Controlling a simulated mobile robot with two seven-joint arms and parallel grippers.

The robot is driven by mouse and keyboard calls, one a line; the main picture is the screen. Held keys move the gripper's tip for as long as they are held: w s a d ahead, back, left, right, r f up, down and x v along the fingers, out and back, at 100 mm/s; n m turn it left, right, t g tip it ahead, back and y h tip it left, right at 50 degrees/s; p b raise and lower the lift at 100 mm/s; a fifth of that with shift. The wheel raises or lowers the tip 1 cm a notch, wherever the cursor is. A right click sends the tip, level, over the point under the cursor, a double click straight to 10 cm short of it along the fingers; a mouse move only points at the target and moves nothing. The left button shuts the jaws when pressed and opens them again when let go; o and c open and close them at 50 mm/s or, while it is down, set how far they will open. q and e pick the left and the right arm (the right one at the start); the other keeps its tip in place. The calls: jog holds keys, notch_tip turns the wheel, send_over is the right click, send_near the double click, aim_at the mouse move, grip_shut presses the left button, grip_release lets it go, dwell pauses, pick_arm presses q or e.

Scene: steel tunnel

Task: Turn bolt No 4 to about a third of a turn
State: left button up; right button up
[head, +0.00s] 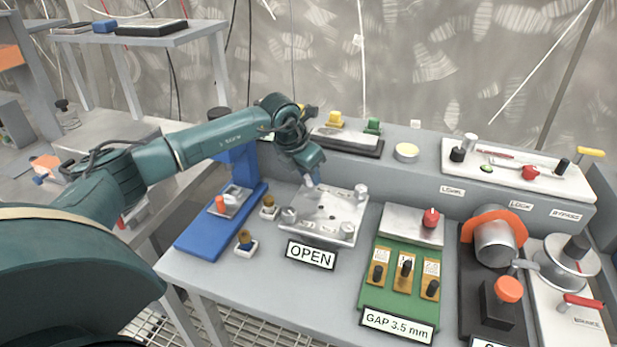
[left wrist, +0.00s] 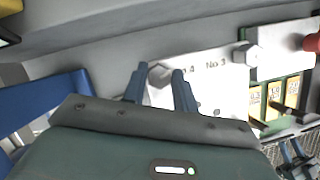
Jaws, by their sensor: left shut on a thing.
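A steel plate (head: 325,213) with hex bolts near its corners lies on the bench. My left gripper (head: 312,180) comes down over its back left corner from behind. In the left wrist view the two blue fingers (left wrist: 160,85) stand either side of bolt No 4 (left wrist: 157,72), shut on its head. The label "No 4" is partly covered by a finger. Front bolts (head: 289,214) and (head: 346,229) are also free.
An "OPEN" sign (head: 311,255) stands before the plate. A blue stand (head: 200,236) is to its left, with small bolt blocks between. A green gauge panel (head: 400,275) marked "GAP 3.5 mm" is to the right, then a valve with an orange rim (head: 495,222). A raised ledge runs behind.

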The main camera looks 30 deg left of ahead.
pick_arm(q)
jog(key=m+h, duration=0.1)
jog(key=m, duration=0.1)
jog(key=m+g+h+b, duration=0.1)
jog(key=m, duration=0.2)
jog(key=shift+a+m, duration=0.1)
jog(key=shift+m, duration=0.2)
jog(key=m+g+h+b, duration=0.1)
jog(key=m, duration=0.3)
jog(key=shift+w+m, duration=0.1)
jog(key=shift+m, duration=0.2)
jog(key=shift+g, duration=0.3)
jog(key=o, duration=1)
jog(key=v, duration=1.3)
jog(key=shift+a+r, duration=0.1)
jog(key=shift+a, duration=0.1)
